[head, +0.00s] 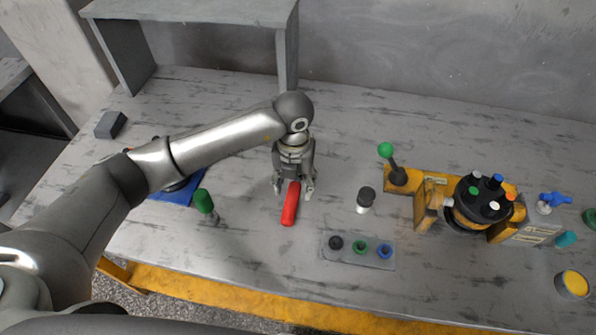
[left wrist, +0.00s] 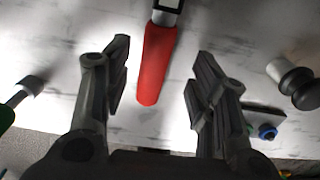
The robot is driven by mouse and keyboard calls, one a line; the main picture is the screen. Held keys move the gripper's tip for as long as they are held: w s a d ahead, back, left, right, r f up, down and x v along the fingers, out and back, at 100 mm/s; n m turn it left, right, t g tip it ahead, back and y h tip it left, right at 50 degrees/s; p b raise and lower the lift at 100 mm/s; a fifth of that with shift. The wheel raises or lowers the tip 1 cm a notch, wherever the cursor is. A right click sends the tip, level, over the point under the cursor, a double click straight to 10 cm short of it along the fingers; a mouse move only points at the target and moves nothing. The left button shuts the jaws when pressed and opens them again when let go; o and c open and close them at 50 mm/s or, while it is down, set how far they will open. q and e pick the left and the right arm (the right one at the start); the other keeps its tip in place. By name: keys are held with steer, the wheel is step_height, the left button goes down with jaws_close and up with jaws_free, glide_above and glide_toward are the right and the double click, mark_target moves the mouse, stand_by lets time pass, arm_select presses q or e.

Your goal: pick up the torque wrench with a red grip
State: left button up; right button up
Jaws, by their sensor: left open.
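The torque wrench's red grip (head: 291,204) lies on the grey worktable, directly below and between the fingers of my left gripper (head: 294,191). In the left wrist view, the red grip (left wrist: 156,62) lies between the two open fingers of the left gripper (left wrist: 158,85), with clear space on both sides. Part of the wrench's metal end shows at the top edge of that view; the rest is hidden by the gripper or out of frame. My left gripper points down and is open and empty. My right gripper is not in view.
A black-and-white cylinder (head: 365,199) stands to the right. A small tray (head: 330,254) with black, green and blue rings lies front right. The yellow hydraulic motor assembly (head: 433,193) is farther right. A grey shelf (head: 190,11) stands behind.

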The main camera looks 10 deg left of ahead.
mark_target(294, 190)
arm_select(q)
steer(key=f, duration=0.2)
steer(key=f+p, duration=0.1)
steer(key=shift+w+a+f, duration=0.2)
steer(key=shift+w+f, duration=0.05)
steer(key=shift+f, duration=0.45)
steer(key=shift+c, duration=2.5)
steer(key=shift+w, duration=0.1)
jaws_close()
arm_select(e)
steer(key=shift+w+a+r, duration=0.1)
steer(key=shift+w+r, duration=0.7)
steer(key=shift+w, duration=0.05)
